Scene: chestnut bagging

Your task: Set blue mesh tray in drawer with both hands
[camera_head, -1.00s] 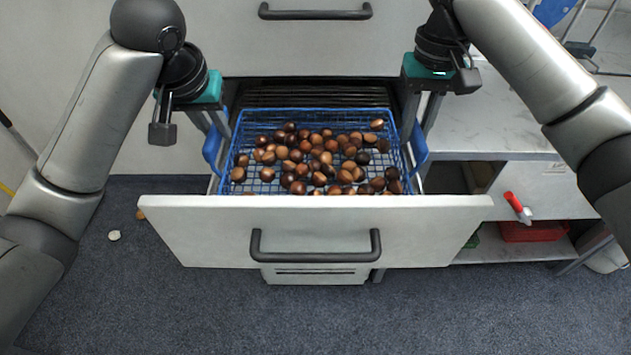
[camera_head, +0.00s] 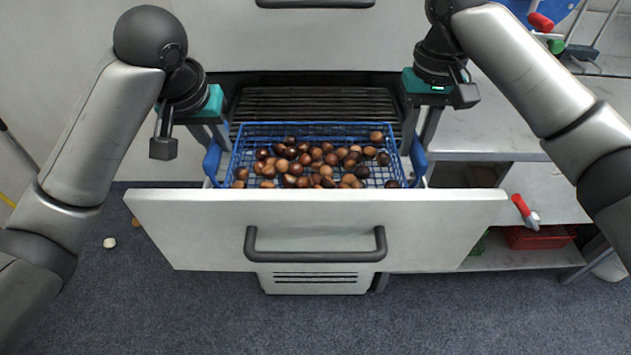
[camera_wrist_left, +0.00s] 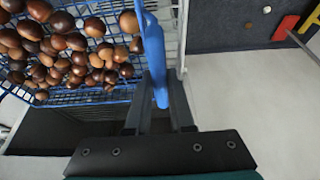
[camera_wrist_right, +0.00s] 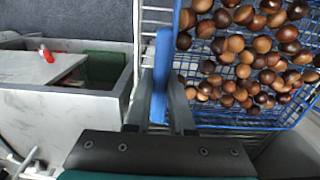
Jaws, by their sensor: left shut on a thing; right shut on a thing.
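The blue mesh tray (camera_head: 398,150) holds many brown chestnuts and sits within the opening of the pulled-out drawer (camera_head: 315,228), behind its white front panel. Whether it touches the drawer floor is hidden. My left gripper (camera_head: 212,150) is shut on the tray's left blue handle, which also shows in the left wrist view (camera_wrist_left: 158,62). My right gripper (camera_head: 420,150) is shut on the right blue handle, seen too in the right wrist view (camera_wrist_right: 161,75). The tray looks about level.
Dark slats (camera_head: 315,103) show behind the tray inside the cabinet. A grey bench (camera_head: 490,125) with a shelf stands at the right, with a red-handled tool (camera_head: 521,206) and a red crate (camera_head: 535,237). A pale chestnut-sized object (camera_head: 109,243) lies on the floor at left.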

